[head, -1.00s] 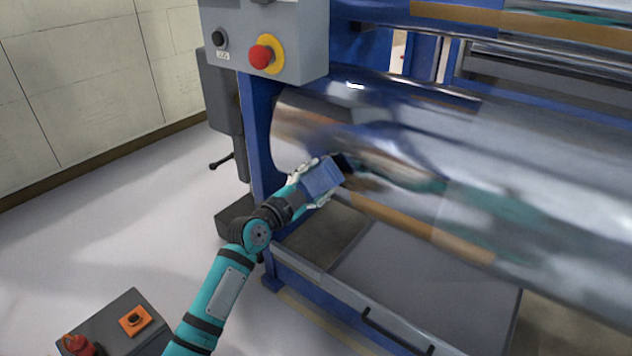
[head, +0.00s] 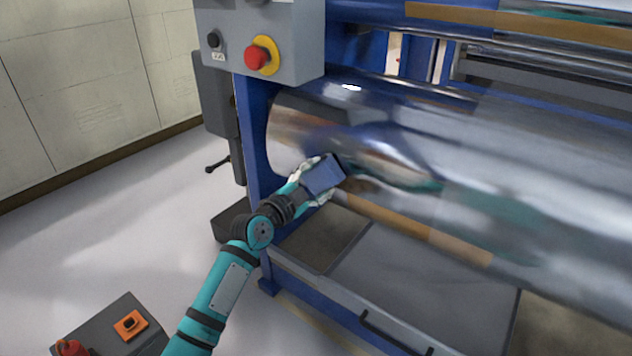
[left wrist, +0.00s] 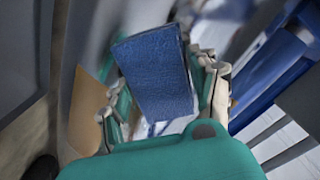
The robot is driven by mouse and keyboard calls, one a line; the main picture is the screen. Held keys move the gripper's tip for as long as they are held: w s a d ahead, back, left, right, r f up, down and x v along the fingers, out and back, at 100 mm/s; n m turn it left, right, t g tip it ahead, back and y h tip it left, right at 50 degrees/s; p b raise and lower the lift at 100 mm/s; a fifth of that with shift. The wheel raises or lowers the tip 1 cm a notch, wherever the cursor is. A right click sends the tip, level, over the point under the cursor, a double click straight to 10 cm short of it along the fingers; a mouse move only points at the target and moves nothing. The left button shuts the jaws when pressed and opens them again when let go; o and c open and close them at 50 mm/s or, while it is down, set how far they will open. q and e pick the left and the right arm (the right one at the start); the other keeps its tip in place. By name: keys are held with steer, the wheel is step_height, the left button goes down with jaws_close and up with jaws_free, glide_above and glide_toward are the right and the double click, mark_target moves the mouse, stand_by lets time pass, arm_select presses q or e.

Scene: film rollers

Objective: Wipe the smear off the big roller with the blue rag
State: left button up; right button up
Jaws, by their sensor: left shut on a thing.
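The big roller (head: 480,165) is a large shiny metal cylinder across the right of the head view. My left gripper (head: 322,178) is at the lower left end of the roller, shut on the blue rag (head: 326,172). The rag is a folded blue pad; in the left wrist view the rag (left wrist: 158,75) sits between the two fingers of the gripper (left wrist: 165,100). The rag lies close against the roller's lower front side; I cannot tell if it touches. I cannot make out a smear for certain among the reflections. My right gripper is not in view.
A grey control box with a red emergency button (head: 259,55) hangs above the roller's left end. A blue frame post (head: 252,140) stands left of the roller. A grey tray (head: 400,285) is below. A dark box with an orange switch plate (head: 131,325) stands at bottom left.

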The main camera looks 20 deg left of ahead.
mark_target(330, 184)
arm_select(q)
steer(key=shift+w, duration=0.15)
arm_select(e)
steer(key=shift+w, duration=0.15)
